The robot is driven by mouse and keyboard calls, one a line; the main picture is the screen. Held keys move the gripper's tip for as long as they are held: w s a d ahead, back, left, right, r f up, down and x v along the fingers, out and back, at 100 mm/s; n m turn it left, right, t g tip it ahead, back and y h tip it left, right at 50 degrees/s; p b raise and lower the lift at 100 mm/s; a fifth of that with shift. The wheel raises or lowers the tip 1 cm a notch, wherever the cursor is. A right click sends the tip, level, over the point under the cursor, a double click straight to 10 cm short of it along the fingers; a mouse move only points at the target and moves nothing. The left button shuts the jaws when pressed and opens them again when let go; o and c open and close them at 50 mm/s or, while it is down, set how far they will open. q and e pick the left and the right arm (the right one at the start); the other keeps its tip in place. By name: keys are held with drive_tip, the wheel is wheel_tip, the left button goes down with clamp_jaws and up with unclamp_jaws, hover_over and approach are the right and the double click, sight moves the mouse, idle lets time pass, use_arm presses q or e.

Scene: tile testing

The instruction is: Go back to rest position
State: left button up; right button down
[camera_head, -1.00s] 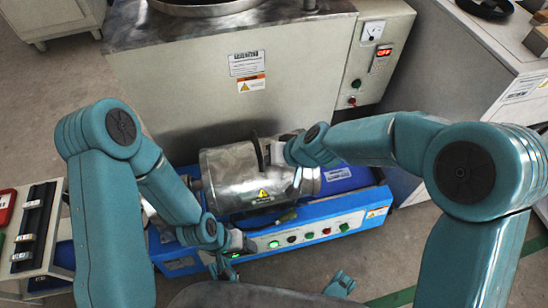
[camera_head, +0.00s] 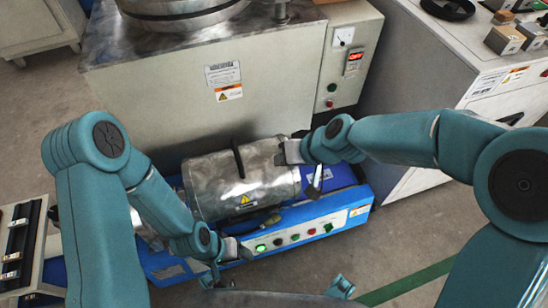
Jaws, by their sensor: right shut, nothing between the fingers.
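My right gripper (camera_head: 284,153) reaches in from the right to the upper right part of the silver metal drum (camera_head: 211,190). It is shut and empty, clear of the dark handle (camera_head: 238,163) on the drum; I cannot tell whether it touches the metal. My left gripper (camera_head: 236,250) is low in front of the blue machine base (camera_head: 335,222), close to the left end of its button panel. Its fingers are small and partly hidden, so their opening is unclear.
A large grey machine (camera_head: 160,100) with a control box (camera_head: 345,75) stands behind the drum. A white cabinet (camera_head: 425,85) with blocks and a black pan (camera_head: 448,8) is at right. A rack (camera_head: 15,245) stands at left.

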drive_tip(key=s+d+f+m+g+h, duration=0.1)
drive_tip(key=s+d+f, duration=0.35)
drive_tip(key=f, duration=0.25)
drive_tip(key=s+d+f+m+g+h, duration=0.1)
drive_tip(key=s+d+f+g, duration=0.15)
drive_tip(key=d+f, duration=0.4)
drive_tip(key=s+d+f+m, duration=0.2)
drive_tip(key=s+f, duration=0.7)
drive_tip(key=s, duration=0.4)
wheel_tip(320, 180, up, 30)
drive_tip(key=m+p, duration=0.1)
drive_tip(key=p, duration=3)
drive_tip(key=shift+w+a+r+h, duration=0.15)
drive_tip(key=shift+w+r+h, duration=0.05)
drive_tip(key=shift+w+h, duration=0.1)
